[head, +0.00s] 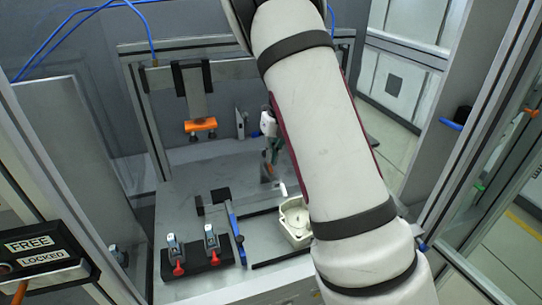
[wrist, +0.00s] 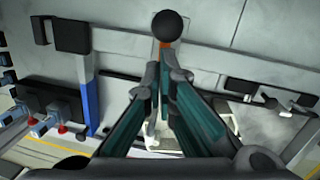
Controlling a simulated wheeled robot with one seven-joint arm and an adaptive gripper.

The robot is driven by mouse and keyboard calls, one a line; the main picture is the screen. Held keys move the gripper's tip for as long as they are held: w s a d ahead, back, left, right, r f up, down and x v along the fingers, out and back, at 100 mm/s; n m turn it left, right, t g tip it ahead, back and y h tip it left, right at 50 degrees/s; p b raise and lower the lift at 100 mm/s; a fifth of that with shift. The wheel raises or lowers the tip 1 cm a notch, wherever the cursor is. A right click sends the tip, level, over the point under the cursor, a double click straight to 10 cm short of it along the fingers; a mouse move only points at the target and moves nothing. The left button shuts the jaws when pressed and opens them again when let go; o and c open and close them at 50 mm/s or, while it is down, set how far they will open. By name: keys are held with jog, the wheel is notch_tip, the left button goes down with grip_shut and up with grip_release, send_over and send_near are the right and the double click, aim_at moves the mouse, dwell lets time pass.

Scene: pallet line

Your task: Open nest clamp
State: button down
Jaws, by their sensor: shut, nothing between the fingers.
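My gripper (head: 271,160) is shut and empty above the steel worktable, its forearm covering much of the right side. In the wrist view its two teal-padded fingers (wrist: 163,68) meet at the tips. A black ball knob with an orange-red part under it (wrist: 171,26) shows just beyond the tips; I cannot tell whether they touch. A cream-coloured nest (head: 295,220) sits on the table below and right of the gripper, partly hidden by my arm. A small pale lever (head: 283,190) stands at its back edge. I cannot tell for certain which part is the nest clamp.
Two red-tipped toggle clamps (head: 210,240) stand on a black block at front left. A blue bar (head: 236,234) lies between them and the nest. An orange-ended fixture (head: 201,125) hangs at the back. A FREE/LOCKED panel (head: 40,250) is at the left; frame posts flank the table.

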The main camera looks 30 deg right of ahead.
dwell(0.3)
notch_tip(320, 180, up, 12)
jog(key=s+d, duration=0.1)
jog(key=shift+s+d, duration=0.15)
jog(key=shift+d, duration=0.05)
jog(key=s+a+r+n+t, duration=0.1)
jog(key=s+a+r+n, duration=0.4)
jog(key=s+n, duration=0.4)
jog(key=s+a+r+n+t, duration=0.1)
jog(key=s+a+r+n, duration=0.3)
jog(key=s+a+n, duration=0.45)
jog(key=s+a+f+n+t+h, duration=0.1)
jog(key=s+a+n+t, duration=0.1)
jog(key=s+n, duration=1)
jog(key=a+n, duration=0.1)
jog(key=n, duration=0.6)
jog(key=shift+a+f, duration=0.2)
jog(key=shift+f, duration=0.05)
